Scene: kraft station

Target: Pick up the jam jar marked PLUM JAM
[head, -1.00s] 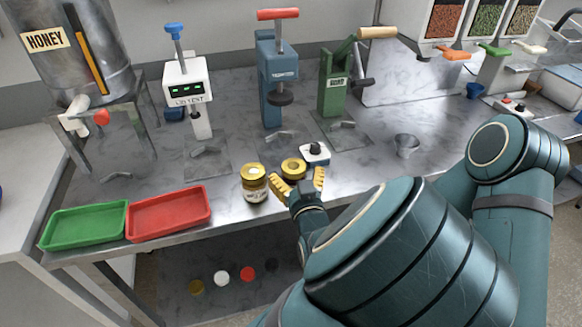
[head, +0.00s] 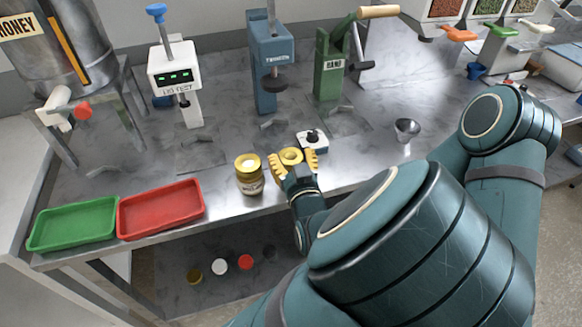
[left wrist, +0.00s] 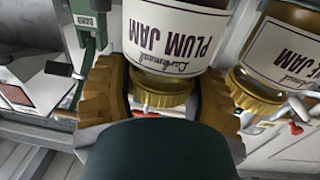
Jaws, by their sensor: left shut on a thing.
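The jar marked PLUM JAM (left wrist: 165,35) appears upside down in the left wrist view, between my yellow fingers. Its gold lid (head: 291,156) shows in the head view, while its body is mostly hidden there. My left gripper (head: 295,161) is shut on this jar near the front of the bench. I cannot tell whether the jar's base touches the bench. A second jar (head: 249,176) with a gold lid stands upright just to the left. In the left wrist view its label (left wrist: 287,50) ends in "E JAM". My right gripper is not in view.
A small white device with a black knob (head: 312,141) stands close behind the held jar. A red tray (head: 160,232) and a green tray (head: 75,245) lie at the left. A metal funnel (head: 406,128) stands to the right. Presses line the back.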

